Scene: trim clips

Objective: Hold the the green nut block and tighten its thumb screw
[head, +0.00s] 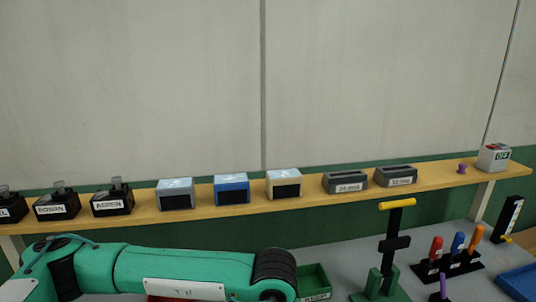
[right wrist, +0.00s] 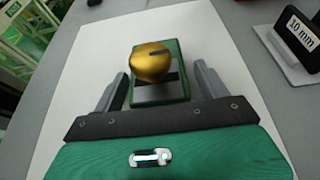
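The green nut block (right wrist: 182,82) sits on a white sheet in the right wrist view. A round gold thumb screw (right wrist: 150,66) with a dark slot mark stands on top of it. My right gripper (right wrist: 161,75) is open, with one grey finger on each side of the block and a small gap showing at both sides. In the head view a green arm of mine crosses the lower left, and the left gripper is not seen. The block is not visible in the head view.
A 10 mm labelled holder (right wrist: 295,40) stands right of the white sheet (right wrist: 60,120). In the head view a wooden shelf (head: 240,210) carries several labelled boxes. Below it are a green bin (head: 314,281), a yellow-handled tool on a stand (head: 390,240), a screwdriver rack (head: 450,265) and a blue tray (head: 520,281).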

